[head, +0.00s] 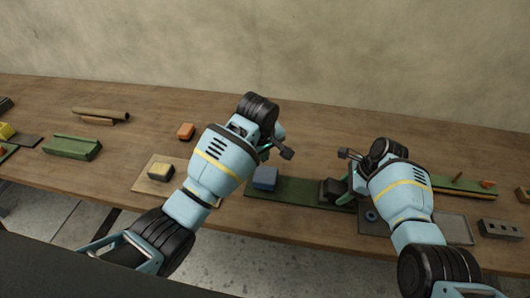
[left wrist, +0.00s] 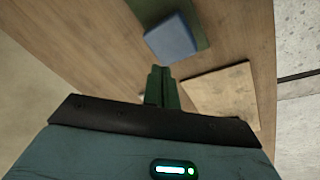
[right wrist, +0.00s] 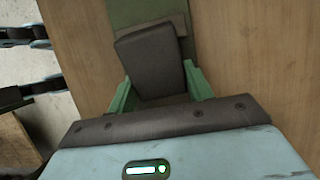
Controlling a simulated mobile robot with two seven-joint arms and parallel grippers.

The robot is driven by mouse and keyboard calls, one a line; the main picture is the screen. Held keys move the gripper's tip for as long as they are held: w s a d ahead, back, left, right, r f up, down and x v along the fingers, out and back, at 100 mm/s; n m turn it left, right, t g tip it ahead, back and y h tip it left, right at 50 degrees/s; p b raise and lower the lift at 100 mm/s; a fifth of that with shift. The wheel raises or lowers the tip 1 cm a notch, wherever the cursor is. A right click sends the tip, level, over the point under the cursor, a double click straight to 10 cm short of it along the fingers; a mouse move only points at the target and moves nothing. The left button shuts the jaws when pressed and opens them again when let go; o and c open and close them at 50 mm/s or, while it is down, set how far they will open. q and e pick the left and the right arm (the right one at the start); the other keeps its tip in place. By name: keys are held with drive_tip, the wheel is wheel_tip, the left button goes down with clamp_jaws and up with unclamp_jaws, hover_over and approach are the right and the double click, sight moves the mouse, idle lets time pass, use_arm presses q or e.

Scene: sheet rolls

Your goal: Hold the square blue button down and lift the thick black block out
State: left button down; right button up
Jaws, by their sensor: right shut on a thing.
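The square blue button (head: 265,178) sits on the left part of a long green base (head: 299,191) near the table's front edge. The button also shows in the left wrist view (left wrist: 171,39). My left gripper (left wrist: 161,72) has its fingers together with nothing between them; it is near the button and looks apart from it. The thick black block (head: 332,189) is at the right part of the green base. It lies between the green fingers of my right gripper (right wrist: 158,88), which is shut on it. I cannot tell whether the block (right wrist: 150,60) is still seated in the base.
A grey block with holes (head: 499,229) lies far right. The back middle of the table is clear.

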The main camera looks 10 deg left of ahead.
use_arm(q)
drive_tip(key=shift+s+d+r, duration=0.1)
drive_tip(key=shift+d+r, duration=0.1)
drive_tip(key=shift+r, duration=0.05)
use_arm(e)
drive_tip(key=shift+s+f, duration=0.2)
drive_tip(key=shift+f, duration=0.1)
use_arm(q)
hover_over(265, 177)
drive_tip(key=shift+f, duration=2.25)
use_arm(e)
drive_tip(key=shift+c, duration=0.2)
use_arm(q)
drive_tip(key=shift+f, duration=0.1)
drive_tip(key=shift+f, duration=2.45)
use_arm(e)
drive_tip(key=shift+w+r, duration=0.1)
drive_tip(key=shift+r, duration=2.65)
use_arm(q)
drive_tip(key=shift+r, duration=4.65)
use_arm(e)
drive_tip(key=shift+w, duration=0.1)
